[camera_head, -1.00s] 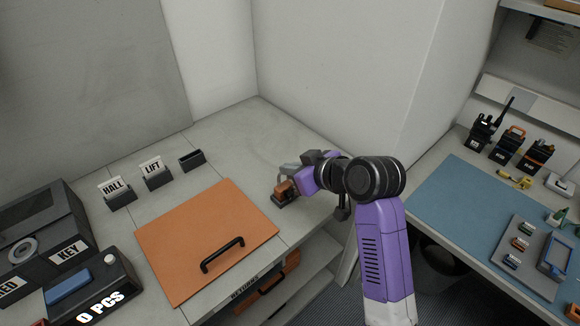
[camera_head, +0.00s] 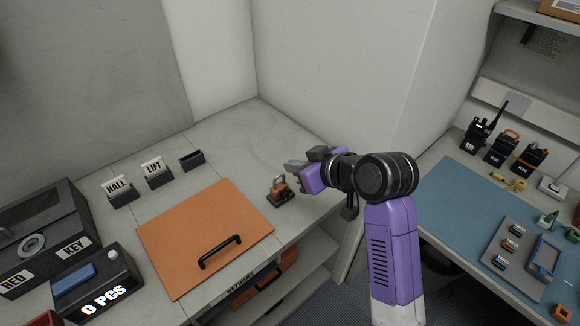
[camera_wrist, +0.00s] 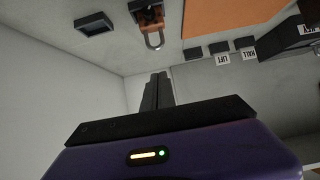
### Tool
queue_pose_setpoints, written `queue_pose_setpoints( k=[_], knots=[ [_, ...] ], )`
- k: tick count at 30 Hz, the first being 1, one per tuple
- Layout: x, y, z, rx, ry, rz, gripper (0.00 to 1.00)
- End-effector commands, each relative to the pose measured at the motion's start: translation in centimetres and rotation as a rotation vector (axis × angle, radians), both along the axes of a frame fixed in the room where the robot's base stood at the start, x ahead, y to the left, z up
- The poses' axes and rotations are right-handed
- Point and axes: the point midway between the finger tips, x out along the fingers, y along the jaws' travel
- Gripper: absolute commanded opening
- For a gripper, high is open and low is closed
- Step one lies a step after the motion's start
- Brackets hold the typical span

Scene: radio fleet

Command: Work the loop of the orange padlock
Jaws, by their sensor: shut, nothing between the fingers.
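The orange padlock (camera_head: 278,187) stands on a small dark base at the right end of the counter, its grey metal loop upward. In the wrist view the padlock (camera_wrist: 149,17) is at the top, and its loop (camera_wrist: 154,40) shows clear of my fingers. My gripper (camera_head: 291,166) is above and to the right of the padlock in the head view, its fingers pointing left. In the wrist view the fingers (camera_wrist: 157,90) are together and empty, apart from the padlock.
An orange panel with a black handle (camera_head: 220,253) lies left of the padlock. Card holders marked HALL (camera_head: 119,190) and LIFT (camera_head: 155,172) and an empty dark holder (camera_head: 191,160) stand behind it. A wall corner rises close behind my arm. A blue mat (camera_head: 450,205) lies right.

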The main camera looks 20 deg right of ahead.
Motion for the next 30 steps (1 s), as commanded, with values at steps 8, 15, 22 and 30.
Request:
queue_pose_setpoints(
  k=[8, 15, 22, 30],
  knots=[
    [-3.9, -1.3, 2.7, 0.000, -0.004, -0.002, 0.00],
    [-5.2, -1.6, 3.6, 0.001, -0.002, 0.000, 0.00],
    [-5.2, -1.6, 3.6, 0.001, -0.002, 0.001, 0.00],
    [-5.2, -1.6, 3.6, 0.001, -0.002, 0.001, 0.00]
  ],
)
